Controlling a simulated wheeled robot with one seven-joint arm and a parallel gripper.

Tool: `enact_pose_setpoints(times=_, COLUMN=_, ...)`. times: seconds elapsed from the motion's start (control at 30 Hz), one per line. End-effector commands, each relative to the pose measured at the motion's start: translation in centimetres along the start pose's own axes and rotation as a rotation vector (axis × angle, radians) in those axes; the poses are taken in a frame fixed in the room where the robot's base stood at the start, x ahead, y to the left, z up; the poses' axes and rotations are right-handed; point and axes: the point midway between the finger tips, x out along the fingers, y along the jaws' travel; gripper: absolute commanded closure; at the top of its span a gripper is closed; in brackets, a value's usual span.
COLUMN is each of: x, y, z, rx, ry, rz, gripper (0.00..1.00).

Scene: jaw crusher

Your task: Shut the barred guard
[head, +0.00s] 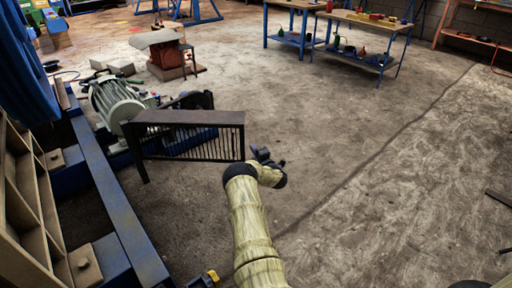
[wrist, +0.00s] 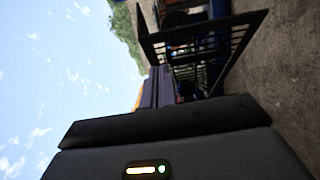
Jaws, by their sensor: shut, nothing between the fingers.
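The barred guard (head: 190,119) is a dark frame with a brown top rail and a row of thin upright bars. It stands out from the blue machine frame into the floor space, so it is open. My gripper (head: 268,156) is shut and empty, just right of the guard's free right end. I cannot tell whether they touch. In the wrist view the guard (wrist: 205,38) shows sideways at the top, apart from the dark gripper parts (wrist: 165,122) at the bottom.
A blue beam (head: 118,205) of the machine runs along the left. A grey motor (head: 117,101) sits behind the guard. Workbenches (head: 365,24) stand at the back right. The concrete floor right of my arm is largely clear.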

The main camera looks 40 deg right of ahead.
Motion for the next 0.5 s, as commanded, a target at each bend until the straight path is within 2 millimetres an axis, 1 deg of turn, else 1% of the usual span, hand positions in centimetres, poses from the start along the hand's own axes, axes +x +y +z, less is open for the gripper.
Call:
enact_pose_setpoints(times=0.03, x=-0.62, y=0.2, z=0.18, rx=0.001, ry=-0.001, rz=-0.002, gripper=1.0)
enact_pose_setpoints(times=0.13, x=-1.19, y=0.08, z=0.28, rx=0.0, ry=0.0, rz=-0.001, gripper=1.0)
enact_pose_setpoints(times=0.4, x=-1.3, y=-0.05, z=0.3, rx=0.0, ry=0.001, rz=0.0, gripper=1.0)
enact_pose_setpoints(times=0.5, x=-1.23, y=0.19, z=0.31, rx=0.003, ry=-0.004, rz=0.0, gripper=1.0)
